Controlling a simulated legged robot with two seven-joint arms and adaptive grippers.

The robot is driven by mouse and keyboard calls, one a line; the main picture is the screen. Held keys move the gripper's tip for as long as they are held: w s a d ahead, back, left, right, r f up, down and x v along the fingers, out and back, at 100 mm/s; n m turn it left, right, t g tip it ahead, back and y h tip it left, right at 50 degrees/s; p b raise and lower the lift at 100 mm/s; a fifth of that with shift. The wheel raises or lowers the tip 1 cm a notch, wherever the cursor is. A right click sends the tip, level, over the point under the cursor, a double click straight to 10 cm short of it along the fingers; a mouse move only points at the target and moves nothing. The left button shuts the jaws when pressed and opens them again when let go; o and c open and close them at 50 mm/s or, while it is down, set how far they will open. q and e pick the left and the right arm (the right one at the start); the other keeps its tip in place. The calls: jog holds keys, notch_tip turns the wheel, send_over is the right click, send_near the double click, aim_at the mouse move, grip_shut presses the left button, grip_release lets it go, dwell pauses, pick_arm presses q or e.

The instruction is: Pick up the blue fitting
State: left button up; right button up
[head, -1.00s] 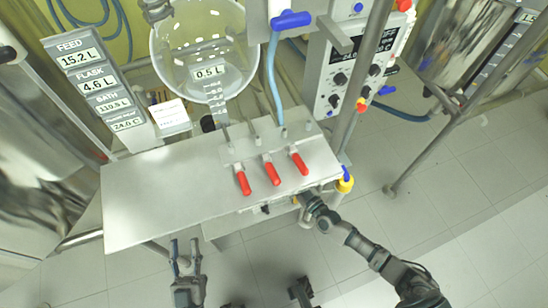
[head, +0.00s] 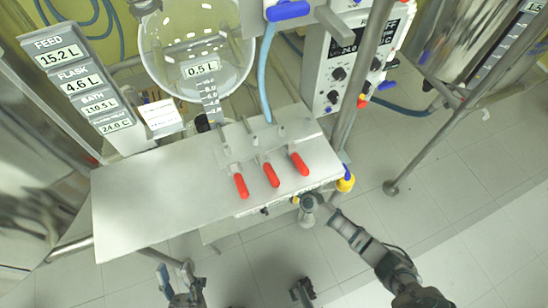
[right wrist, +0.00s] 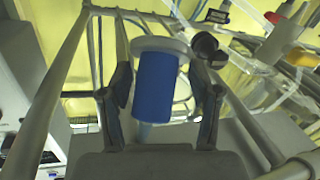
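The blue fitting (right wrist: 154,86) is a blue cylinder under a pale round flange, in the middle of the right wrist view. My right gripper (right wrist: 168,88) has its two dark fingers apart, one on each side of the fitting, with a visible gap on the right side. In the head view my right arm reaches to the table's front edge, where the right gripper's fingertips are hidden. I cannot clearly make out this fitting in the head view. My left gripper (head: 177,275) is open and empty at the bottom, in front of the table.
A metal table (head: 150,195) carries several red-handled valves (head: 271,174). A glass vessel (head: 195,55) and a control box (head: 345,65) stand behind it. A steel post (head: 362,85) and a yellow part (head: 345,184) are close to my right arm.

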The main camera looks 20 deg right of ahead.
grip_shut()
